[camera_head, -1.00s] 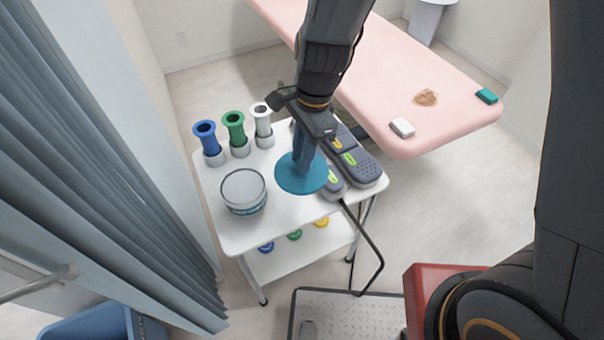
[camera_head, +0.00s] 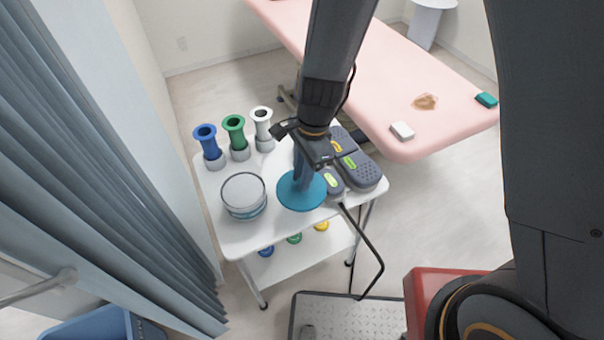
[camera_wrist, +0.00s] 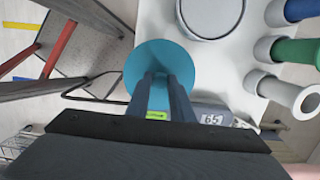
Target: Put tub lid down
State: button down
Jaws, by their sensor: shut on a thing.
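The round blue tub lid (camera_head: 304,198) is at my gripper's fingertips, over the front right part of the white cart top. My gripper (camera_head: 302,180) is shut on it from above. In the wrist view the lid (camera_wrist: 145,60) shows beyond my gripper's fingers (camera_wrist: 163,85), which hide part of it. I cannot tell whether the lid touches the cart top. The clear round tub (camera_head: 244,196) stands to the left of the lid, and it also shows in the wrist view (camera_wrist: 212,15).
The white cart top (camera_head: 236,236) is bare along its front. Blue (camera_head: 209,145), green (camera_head: 236,137) and white (camera_head: 263,129) holders stand at its back left. Grey devices (camera_head: 361,172) lie close to the lid's right. A pink treatment bed (camera_head: 400,90) stands behind.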

jog(key=shift+f, duration=0.4)
jog(key=c, duration=1.6)
grip_release()
jog(key=shift+o, duration=0.2)
jog(key=shift+r, duration=0.55)
notch_tip(320, 180, up, 12)
jog(key=d+b, duration=0.1)
jog(key=shift+w+d, duration=0.3)
jog(key=shift+w, duration=0.15)
jog(key=s+d+n+t, duration=0.1)
jog(key=s+d+n, duration=0.1)
jog(key=d+n, duration=0.4)
jog(key=s+d+r+n+t+h, duration=0.1)
jog(key=d+n, duration=0.4)
jog(key=d, duration=1.1)
jog(key=shift+s+d+n+h, duration=0.2)
jog(key=shift+s+n+h, duration=0.1)
jog(key=shift+s+n, duration=0.1)
